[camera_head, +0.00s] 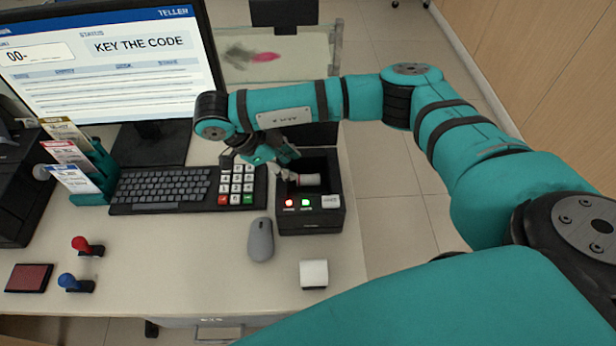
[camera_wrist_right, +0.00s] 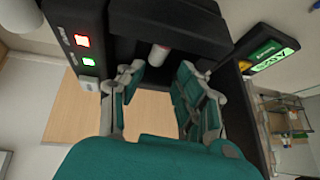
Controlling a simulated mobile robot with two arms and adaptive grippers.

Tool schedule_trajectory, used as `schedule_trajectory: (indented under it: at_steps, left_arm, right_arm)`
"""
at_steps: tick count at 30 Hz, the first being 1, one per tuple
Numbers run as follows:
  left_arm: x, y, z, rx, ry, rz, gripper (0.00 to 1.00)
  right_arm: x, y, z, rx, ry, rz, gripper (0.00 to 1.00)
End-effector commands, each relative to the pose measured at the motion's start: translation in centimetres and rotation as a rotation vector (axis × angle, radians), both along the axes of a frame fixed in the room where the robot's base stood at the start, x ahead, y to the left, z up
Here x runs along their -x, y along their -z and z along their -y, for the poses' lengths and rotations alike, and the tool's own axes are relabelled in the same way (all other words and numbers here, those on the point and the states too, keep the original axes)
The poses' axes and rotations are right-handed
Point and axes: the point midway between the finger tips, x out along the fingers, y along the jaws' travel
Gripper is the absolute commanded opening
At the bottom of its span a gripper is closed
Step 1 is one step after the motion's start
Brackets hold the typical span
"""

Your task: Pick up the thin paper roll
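The thin paper roll (camera_head: 309,180) lies in the open bay of the black printer (camera_head: 311,222). It also shows in the right wrist view (camera_wrist_right: 158,54), partly inside the dark bay. My right gripper (camera_head: 290,166) is at the left side of the bay. In the right wrist view its fingers (camera_wrist_right: 160,80) are apart with nothing between them. The roll is just beyond the fingertips, and no finger visibly touches it. My left gripper is not in view.
A grey mouse (camera_head: 260,240) sits left of the printer, and a keyboard (camera_head: 160,190) with a keypad (camera_head: 237,186) is behind it. A monitor (camera_head: 110,60) stands at the back left. Stamps (camera_head: 78,283) and a red pad (camera_head: 29,278) are front left. The counter's front middle is clear.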

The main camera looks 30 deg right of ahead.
Motion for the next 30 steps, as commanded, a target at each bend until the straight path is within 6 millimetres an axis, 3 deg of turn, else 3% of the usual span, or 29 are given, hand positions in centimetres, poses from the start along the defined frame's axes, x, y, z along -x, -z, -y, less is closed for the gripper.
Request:
schedule_trajectory:
  at_steps: [3,12,21,29,30]
  left_arm:
    - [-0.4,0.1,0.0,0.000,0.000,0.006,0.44]
    - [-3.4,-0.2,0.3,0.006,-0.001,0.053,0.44]
    - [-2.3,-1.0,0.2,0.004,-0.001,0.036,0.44]
    - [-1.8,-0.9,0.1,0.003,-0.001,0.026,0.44]
    - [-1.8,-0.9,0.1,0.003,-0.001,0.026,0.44]
  right_arm:
    - [0.2,1.7,1.0,-0.001,0.002,-0.002,0.35]
    - [0.5,3.6,2.1,-0.001,0.001,-0.004,0.35]
    - [0.8,6.6,4.1,0.001,0.002,-0.001,0.35]
    - [0.8,7.0,4.2,0.000,0.000,0.002,0.35]
    - [0.8,7.0,4.2,0.000,0.000,0.002,0.31]
